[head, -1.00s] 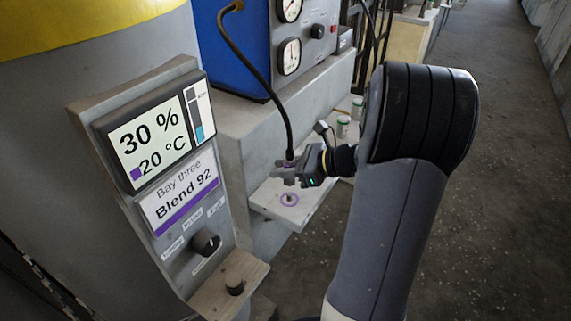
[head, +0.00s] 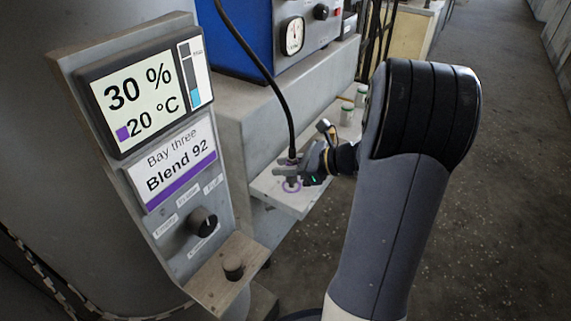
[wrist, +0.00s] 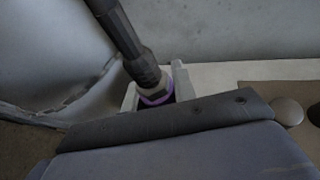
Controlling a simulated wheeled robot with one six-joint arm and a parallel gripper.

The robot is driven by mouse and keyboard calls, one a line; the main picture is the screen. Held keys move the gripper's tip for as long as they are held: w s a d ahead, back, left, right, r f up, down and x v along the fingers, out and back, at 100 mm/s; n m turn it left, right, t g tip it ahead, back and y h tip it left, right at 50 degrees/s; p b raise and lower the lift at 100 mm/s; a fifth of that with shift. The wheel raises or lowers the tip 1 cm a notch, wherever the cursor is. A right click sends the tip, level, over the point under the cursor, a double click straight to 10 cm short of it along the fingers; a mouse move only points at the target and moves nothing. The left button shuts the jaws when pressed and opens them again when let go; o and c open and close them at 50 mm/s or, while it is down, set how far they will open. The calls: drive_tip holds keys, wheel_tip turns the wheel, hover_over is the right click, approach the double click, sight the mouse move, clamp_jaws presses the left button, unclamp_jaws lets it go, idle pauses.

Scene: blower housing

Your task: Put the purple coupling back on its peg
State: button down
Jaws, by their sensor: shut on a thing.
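The coupling is the end of a dark hose (head: 283,95) that hangs down past the blue box. My gripper (head: 290,172) is shut on the coupling, just over the pale ledge. In the wrist view the coupling (wrist: 144,68) runs down between the two fingers (wrist: 157,92), with a purple band (wrist: 157,98) at its lower part.
The pale ledge (head: 310,200) juts from a concrete block. Small white-and-green jars (head: 346,114) stand behind my gripper. A panel (head: 150,105) reading 30 %, 20 °C and Bay three Blend 92 stands at left, with a knob (head: 203,221). Open floor lies at right.

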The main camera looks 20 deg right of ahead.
drive_tip(key=shift+f+b, duration=0.4)
drive_tip(key=shift+f, duration=0.6)
drive_tip(key=c, duration=1.1)
unclamp_jaws()
drive_tip(key=shift+o, duration=0.2)
drive_tip(key=p+v, duration=0.3)
drive_tip(key=v, duration=0.7)
drive_tip(key=shift+s+d+p, duration=0.25)
drive_tip(key=shift+s+p, duration=0.05)
drive_tip(key=shift+p, duration=0.1)
drive_tip(key=shift+r, duration=0.1)
